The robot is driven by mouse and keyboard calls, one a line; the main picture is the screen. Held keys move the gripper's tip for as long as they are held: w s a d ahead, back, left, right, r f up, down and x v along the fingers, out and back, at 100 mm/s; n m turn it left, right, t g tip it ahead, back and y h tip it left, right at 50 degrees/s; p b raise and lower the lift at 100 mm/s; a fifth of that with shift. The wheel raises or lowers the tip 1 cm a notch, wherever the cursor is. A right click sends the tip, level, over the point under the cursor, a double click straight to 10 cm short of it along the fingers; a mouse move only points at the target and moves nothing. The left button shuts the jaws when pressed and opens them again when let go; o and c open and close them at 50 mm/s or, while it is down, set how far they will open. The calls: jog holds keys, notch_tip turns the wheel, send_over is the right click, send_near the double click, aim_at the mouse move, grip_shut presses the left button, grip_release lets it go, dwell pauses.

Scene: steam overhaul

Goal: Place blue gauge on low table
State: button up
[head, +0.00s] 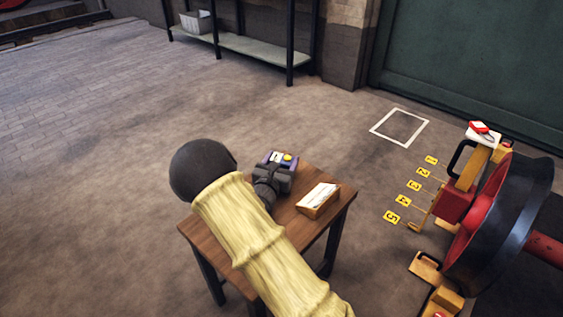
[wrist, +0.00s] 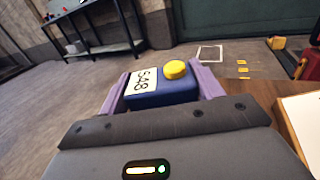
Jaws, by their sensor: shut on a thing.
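The blue gauge (wrist: 160,97) has a yellow round cap and a white label reading 548. My gripper (wrist: 158,85) is shut on it, with one purple finger on each side. In the head view the gauge (head: 277,157) shows small beyond my grey gripper (head: 279,164), at the far corner of the wooden low table (head: 323,222). The gauge's underside is hidden, so I cannot tell whether it touches the tabletop. My arm covers the table's left and middle part.
A box with a white top (head: 318,198) lies on the table, right of my gripper. A large red and black wheel (head: 497,225) stands to the right, with yellow number tags (head: 409,200) beside it. A white floor square (head: 399,127) and shelf (head: 250,48) are behind. Open floor lies left.

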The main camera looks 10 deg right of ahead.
jog(key=shift+f, duration=0.1)
jog(key=o, duration=1.3)
jog(key=shift+c, duration=0.2)
jog(key=p+v, duration=0.3)
jog(key=v, duration=0.9)
jog(key=shift+p, duration=0.35)
jog(key=shift+w, duration=0.1)
